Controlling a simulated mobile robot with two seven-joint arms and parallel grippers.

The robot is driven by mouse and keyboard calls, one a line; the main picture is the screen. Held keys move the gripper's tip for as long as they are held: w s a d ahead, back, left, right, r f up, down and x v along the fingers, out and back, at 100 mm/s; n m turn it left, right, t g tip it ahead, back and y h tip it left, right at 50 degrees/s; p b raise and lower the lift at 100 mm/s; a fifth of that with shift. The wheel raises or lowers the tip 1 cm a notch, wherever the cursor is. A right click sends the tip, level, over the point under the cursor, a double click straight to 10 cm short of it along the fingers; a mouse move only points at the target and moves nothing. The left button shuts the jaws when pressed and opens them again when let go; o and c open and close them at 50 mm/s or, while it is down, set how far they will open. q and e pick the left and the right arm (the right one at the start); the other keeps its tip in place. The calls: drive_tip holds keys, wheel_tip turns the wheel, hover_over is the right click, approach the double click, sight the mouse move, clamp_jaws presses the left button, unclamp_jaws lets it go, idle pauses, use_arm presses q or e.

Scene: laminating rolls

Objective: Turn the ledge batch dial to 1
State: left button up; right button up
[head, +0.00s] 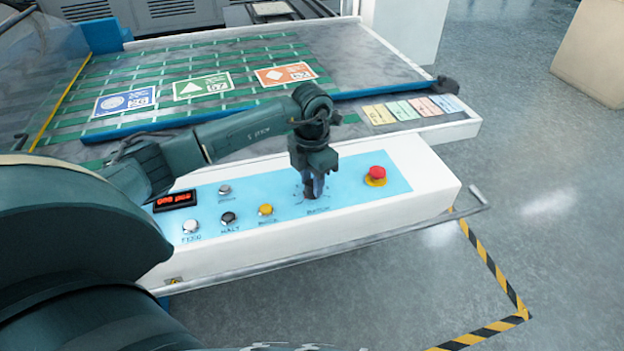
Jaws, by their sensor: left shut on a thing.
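The batch dial is on the light blue control panel (341,202) of the white front ledge (425,200), above a small dark label. My left gripper (314,192) points down at it and is shut on it. The fingers cover most of the dial, so its pointer and setting cannot be read. Small marks show on the panel around the fingers. My right gripper is not in view.
A red emergency button (377,172) sits right of the dial. A yellow button (265,210), a black button (228,218), white buttons and a red-lit display (175,200) lie left. Behind are a green-strapped table (230,70) with printed cards and a blue bar (370,93).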

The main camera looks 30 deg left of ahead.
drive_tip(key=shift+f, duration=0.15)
use_arm(q)
drive_tip(key=shift+m+b, duration=0.75)
drive_tip(key=shift+m, duration=0.35)
drive_tip(key=shift+m+b, duration=0.45)
drive_tip(key=shift+m, duration=0.35)
drive_tip(key=shift+m+b, duration=0.55)
drive_tip(key=shift+m, duration=0.45)
drive_tip(key=shift+m+b, duration=0.35)
drive_tip(key=shift+m, duration=0.35)
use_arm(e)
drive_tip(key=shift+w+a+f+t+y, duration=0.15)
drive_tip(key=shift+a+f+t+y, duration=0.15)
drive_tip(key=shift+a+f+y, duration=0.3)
use_arm(q)
drive_tip(key=shift+m, duration=0.3)
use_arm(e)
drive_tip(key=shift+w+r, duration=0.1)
use_arm(q)
drive_tip(key=o, duration=1)
drive_tip(key=shift+c, duration=0.2)
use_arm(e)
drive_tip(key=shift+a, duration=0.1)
